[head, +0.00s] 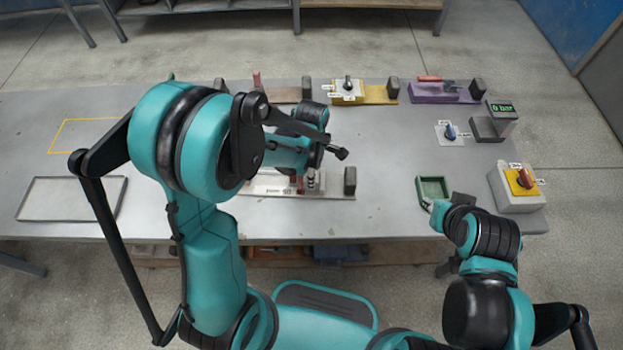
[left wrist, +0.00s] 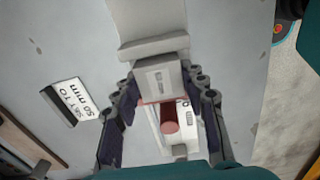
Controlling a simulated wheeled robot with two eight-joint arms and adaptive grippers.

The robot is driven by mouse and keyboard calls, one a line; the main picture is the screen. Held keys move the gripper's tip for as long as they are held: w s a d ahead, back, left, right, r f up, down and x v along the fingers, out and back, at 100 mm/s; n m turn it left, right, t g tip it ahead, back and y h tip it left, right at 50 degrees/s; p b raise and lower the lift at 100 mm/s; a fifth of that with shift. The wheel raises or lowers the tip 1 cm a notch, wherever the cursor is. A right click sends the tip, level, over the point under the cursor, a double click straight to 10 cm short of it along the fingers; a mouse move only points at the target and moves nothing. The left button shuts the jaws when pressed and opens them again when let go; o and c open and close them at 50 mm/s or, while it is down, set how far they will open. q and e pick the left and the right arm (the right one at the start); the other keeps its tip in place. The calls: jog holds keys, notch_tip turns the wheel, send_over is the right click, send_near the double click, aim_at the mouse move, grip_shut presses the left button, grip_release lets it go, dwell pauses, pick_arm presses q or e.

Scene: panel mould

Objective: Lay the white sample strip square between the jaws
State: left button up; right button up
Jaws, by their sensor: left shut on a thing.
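My left gripper (left wrist: 160,88) shows in the left wrist view with one finger on each side of a grey block (left wrist: 163,78) with a small label, and is shut on it. A red-brown cylinder (left wrist: 170,116) and a white piece (left wrist: 180,150) lie below the block, between the fingers. I cannot tell whether that piece is the sample strip. In the head view my left arm partly hides the fixture with a pale plate (head: 268,186) on the bench. My right gripper (head: 429,205) is beside a green tray (head: 445,181); its fingers are too small to read.
Yellow (head: 378,96) and purple (head: 430,97) fixtures stand at the back. A switch box (head: 513,201) is at right. An empty pale tray (head: 72,199) lies left.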

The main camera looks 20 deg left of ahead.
pick_arm(q)
notch_tip(320, 180, down, 2)
jog(key=shift+f+b, duration=0.2)
jog(key=shift+b, duration=0.15)
jog(key=shift+r, duration=0.1)
jog(key=shift+f, duration=0.2)
jog(key=o, duration=1.2)
jog(key=shift+c, duration=0.2)
jog(key=shift+r, duration=0.1)
